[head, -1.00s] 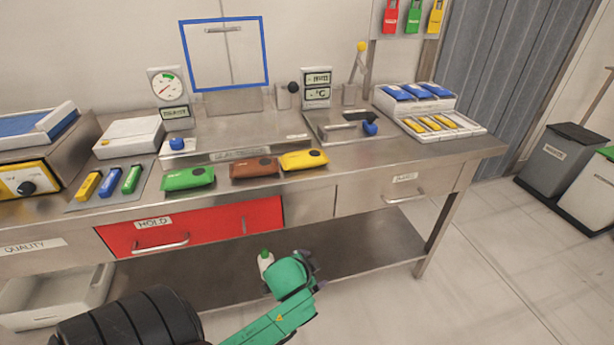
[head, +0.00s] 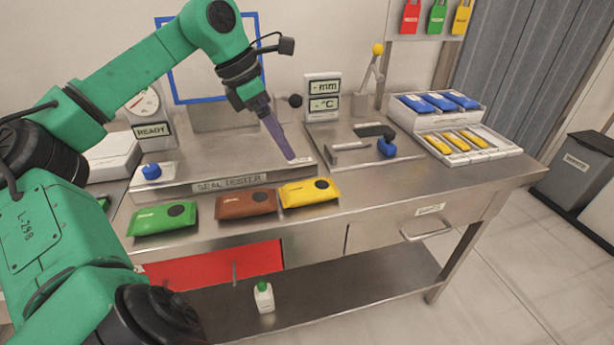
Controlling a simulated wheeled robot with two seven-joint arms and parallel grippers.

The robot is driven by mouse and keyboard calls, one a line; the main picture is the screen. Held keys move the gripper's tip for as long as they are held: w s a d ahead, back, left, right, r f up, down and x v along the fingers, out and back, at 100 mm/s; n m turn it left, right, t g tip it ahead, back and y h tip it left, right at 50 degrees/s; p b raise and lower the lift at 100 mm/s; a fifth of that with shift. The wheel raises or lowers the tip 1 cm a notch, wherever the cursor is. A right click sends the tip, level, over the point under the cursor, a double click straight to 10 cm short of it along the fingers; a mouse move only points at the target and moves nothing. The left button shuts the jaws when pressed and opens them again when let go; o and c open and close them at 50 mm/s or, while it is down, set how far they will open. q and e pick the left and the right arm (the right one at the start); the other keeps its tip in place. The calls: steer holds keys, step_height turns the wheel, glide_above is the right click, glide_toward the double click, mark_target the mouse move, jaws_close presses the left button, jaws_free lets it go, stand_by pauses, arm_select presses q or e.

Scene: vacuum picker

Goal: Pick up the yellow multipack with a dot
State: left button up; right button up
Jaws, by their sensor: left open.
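The yellow multipack (head: 300,196) with a black dot lies flat on the steel bench near its front edge, at the right end of a row of packs. A brown pack (head: 240,206) with a dot is close on its left, and a green pack (head: 155,221) with a dot is further left. My left gripper (head: 289,157) is open and empty, pointing down over the seal tester, above and behind the yellow multipack and apart from it. Its fingers overlap in this view. My right gripper is not in view.
The seal tester (head: 224,182) stands behind the packs. A steel fixture with a blue knob (head: 387,148) is to the right. Trays of blue pouches (head: 437,102) and yellow sticks (head: 462,141) stand at the back right. The bench front right of the yellow pack is clear.

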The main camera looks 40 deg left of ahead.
arm_select(q)
step_height(320, 180, down, 2)
steer(key=d, duration=0.1)
glide_toward(308, 187)
steer(key=shift+x, duration=1.05)
steer(key=p+x, duration=0.3)
steer(key=x, duration=0.4)
steer(key=shift+f, duration=0.1)
steer(key=c, duration=1.3)
steer(key=shift+c, duration=0.2)
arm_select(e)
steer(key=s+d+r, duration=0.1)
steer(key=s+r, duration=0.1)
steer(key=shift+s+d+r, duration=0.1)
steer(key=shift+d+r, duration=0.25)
